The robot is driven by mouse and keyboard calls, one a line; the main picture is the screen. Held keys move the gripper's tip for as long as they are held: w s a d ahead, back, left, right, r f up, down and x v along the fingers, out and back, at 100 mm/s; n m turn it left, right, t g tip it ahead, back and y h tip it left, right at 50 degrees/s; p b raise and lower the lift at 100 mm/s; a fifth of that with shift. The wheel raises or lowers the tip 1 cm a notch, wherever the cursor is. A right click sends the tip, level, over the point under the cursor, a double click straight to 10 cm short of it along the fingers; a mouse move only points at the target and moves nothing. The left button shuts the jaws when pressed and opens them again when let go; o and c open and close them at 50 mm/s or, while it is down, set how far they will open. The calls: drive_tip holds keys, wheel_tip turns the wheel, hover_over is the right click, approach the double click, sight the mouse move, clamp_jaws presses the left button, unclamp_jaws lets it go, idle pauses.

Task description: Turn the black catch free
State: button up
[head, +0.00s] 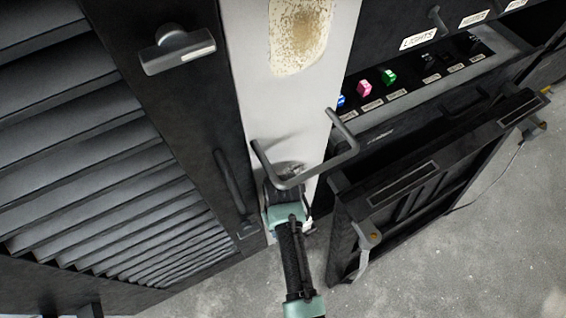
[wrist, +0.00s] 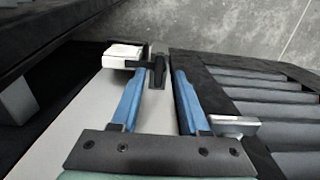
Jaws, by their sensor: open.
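The black catch (wrist: 157,72) shows in the wrist view as a short dark bar by a dark bracket, at the edge of the pale panel (wrist: 75,130). My gripper (wrist: 161,85) is open, with its two blue fingers apart. In the picture the catch lies between the fingertips, nearer the left one. I see no clear contact and cannot tell the depth between them. A white block (wrist: 123,52) sits left of the catch. In the head view my gripper (head: 284,195) is low in front of the pale panel (head: 285,105); its fingers and the catch are hidden there.
A grey bar handle (head: 305,180) crosses close to my gripper. A louvred black door (head: 110,170) with a handle (head: 175,50) stands left. An open black drawer front (head: 430,180) and coloured knobs (head: 364,88) are right. Grey floor (head: 440,270) is clear below.

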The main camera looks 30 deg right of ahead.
drive_tip(key=shift+f, duration=1)
clamp_jaws()
